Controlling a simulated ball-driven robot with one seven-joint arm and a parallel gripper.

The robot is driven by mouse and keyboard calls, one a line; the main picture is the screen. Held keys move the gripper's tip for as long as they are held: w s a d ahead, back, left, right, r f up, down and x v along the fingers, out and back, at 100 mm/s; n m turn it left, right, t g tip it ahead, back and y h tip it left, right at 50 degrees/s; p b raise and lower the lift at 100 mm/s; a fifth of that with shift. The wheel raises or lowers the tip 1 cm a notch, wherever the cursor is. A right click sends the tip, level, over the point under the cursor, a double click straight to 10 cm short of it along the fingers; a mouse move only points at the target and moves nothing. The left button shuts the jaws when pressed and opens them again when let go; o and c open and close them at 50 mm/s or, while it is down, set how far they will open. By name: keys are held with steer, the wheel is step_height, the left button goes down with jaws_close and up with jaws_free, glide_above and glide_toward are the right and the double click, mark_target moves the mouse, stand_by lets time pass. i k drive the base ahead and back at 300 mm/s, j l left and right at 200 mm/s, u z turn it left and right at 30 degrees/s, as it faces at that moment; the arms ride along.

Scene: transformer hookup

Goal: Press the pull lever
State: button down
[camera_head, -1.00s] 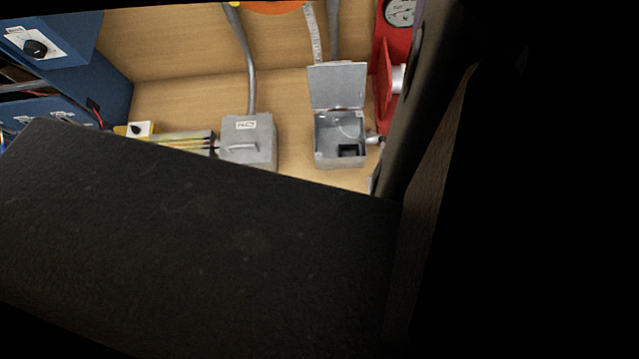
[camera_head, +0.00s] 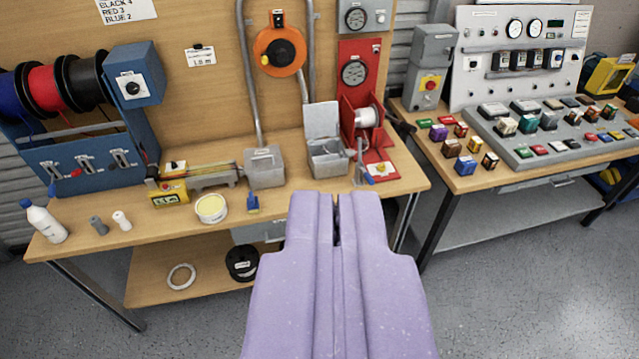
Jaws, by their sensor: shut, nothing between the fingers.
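My gripper (camera_head: 337,200), with two lilac fingers, points forward from the bottom of the view. The fingers are together with nothing between them. The unit also carries a white spool (camera_head: 366,117) and a red base plate.
The open grey box (camera_head: 328,158) and a closed grey box (camera_head: 265,170) stand left of the lever on the wooden bench (camera_head: 300,190). A blue dispenser (camera_head: 75,165) with three small levers is far left. A second bench with buttons stands right. Open floor lies ahead of the benches.

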mark_target(413, 129)
steer(key=i+l, duration=0.25)
steer(key=i, duration=0.2)
steer(key=i+l, duration=0.25)
steer(key=i, duration=0.25)
steer(key=i+l, duration=0.25)
steer(key=i, duration=0.2)
steer(key=i+l+z, duration=0.1)
steer(key=i+l, duration=0.15)
steer(key=i, duration=0.2)
steer(key=i+l, duration=0.2)
steer(key=i, duration=0.3)
